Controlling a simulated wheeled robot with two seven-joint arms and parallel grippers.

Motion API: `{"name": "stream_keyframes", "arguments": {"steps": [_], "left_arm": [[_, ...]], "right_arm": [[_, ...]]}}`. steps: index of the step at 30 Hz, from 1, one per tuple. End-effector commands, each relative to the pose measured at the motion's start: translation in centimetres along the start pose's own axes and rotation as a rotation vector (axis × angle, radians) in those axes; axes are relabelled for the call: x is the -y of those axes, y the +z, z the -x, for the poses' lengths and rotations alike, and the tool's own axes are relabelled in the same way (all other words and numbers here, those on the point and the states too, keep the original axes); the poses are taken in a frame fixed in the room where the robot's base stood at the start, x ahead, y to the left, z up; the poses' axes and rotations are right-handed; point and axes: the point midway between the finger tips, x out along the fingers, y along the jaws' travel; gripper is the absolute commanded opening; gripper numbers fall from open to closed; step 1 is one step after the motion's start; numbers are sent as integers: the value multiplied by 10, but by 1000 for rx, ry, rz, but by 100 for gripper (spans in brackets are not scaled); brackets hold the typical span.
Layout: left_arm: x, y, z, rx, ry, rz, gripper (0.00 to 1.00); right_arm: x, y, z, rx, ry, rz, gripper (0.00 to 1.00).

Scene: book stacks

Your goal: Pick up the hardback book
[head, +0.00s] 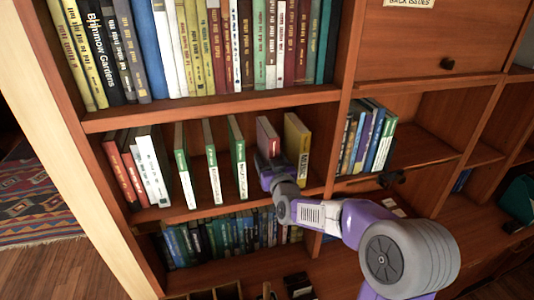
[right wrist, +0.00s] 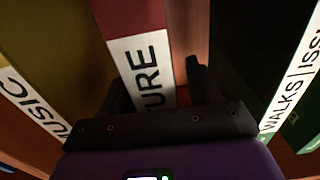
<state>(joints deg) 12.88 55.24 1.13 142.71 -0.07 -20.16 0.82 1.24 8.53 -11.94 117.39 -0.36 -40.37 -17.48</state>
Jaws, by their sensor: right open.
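A red hardback book (head: 267,137) with a white spine label stands upright on the middle shelf, between a green book and a yellow one. My right gripper (head: 266,163) is at the lower part of its spine and hides part of it. In the right wrist view, the red book (right wrist: 130,16) lies between the two open fingers of the gripper (right wrist: 160,88), nearer the left finger. Its label reads "URE" at the visible end. I cannot tell whether a finger touches it. My left gripper is not in view.
The yellow book (head: 296,145) stands close to the right; its "MUSIC" label (right wrist: 35,105) shows in the wrist view. A green book (head: 237,155) stands to the left with a gap. The upper shelf board (head: 215,108) is above, a wooden divider (head: 335,140) to the right.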

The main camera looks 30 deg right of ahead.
Motion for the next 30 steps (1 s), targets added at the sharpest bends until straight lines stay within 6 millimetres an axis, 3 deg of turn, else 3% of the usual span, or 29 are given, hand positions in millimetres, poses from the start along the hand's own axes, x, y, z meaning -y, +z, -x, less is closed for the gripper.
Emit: {"name": "stream_keyframes", "arguments": {"steps": [7, 19, 30], "left_arm": [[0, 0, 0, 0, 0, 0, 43], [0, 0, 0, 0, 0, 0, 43], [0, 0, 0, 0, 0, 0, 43]], "right_arm": [[0, 1, -2, 1, 0, 0, 62], [0, 0, -1, 1, 0, 0, 0], [0, -2, -2, -5, 0, 0, 0]]}}
